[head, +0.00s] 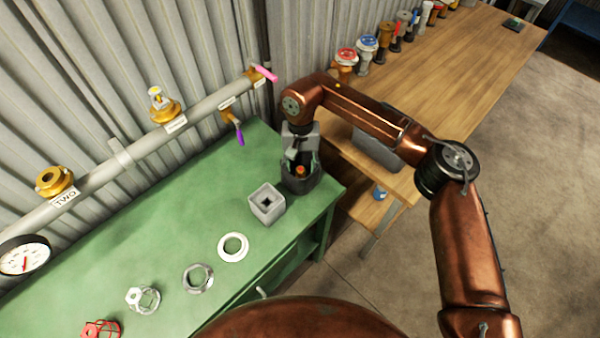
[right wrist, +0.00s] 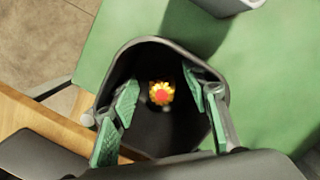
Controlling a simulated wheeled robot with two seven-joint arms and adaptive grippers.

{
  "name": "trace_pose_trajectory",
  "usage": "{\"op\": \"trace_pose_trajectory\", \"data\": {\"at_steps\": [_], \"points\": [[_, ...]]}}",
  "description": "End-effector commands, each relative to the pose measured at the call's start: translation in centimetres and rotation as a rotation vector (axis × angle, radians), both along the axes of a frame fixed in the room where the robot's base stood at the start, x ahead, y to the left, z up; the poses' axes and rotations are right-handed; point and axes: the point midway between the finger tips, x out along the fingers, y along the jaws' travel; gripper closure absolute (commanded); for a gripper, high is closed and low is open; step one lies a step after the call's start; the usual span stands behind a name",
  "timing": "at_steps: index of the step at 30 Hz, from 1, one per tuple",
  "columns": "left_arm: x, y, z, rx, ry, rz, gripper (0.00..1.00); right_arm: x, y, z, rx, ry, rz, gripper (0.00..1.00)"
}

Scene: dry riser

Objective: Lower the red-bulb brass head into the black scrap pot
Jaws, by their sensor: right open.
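The black scrap pot (head: 302,183) stands at the far right corner of the green bench. My right gripper (head: 301,160) points down over the pot's mouth. In the right wrist view my right gripper (right wrist: 160,108) is open, its green-padded fingers spread inside the pot's rim (right wrist: 150,42). The red-bulb brass head (right wrist: 161,93) lies low inside the pot, between and beyond the fingertips and apart from them. It shows in the head view as a small orange-red spot (head: 300,170). My left gripper is not in view.
A grey square block with a hole (head: 267,204) stands near the pot. Rings (head: 233,247) and fittings lie along the green bench (head: 150,250). A pipe with valves (head: 205,105) runs behind. A wooden table (head: 440,60) holds several heads at right.

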Motion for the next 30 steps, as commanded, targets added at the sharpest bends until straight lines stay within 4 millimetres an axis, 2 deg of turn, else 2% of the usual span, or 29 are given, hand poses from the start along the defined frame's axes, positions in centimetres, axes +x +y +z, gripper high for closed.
{"op": "trace_pose_trajectory", "data": {"at_steps": [5,8,21,25,30], "points": [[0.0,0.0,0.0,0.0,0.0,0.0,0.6,0.1,0.0,0.3,0.0,-0.001,0.0,0.57],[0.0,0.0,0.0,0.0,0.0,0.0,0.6,0.3,0.1,1.3,0.001,-0.003,-0.001,0.57],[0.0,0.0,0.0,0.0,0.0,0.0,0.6,1.5,0.1,9.7,0.001,-0.002,-0.001,0.57],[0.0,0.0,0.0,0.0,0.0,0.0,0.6,1.7,0.0,11.1,0.0,-0.002,0.0,0.57],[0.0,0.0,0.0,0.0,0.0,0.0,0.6,1.8,0.0,11.8,0.0,0.001,0.0,0.57]]}}
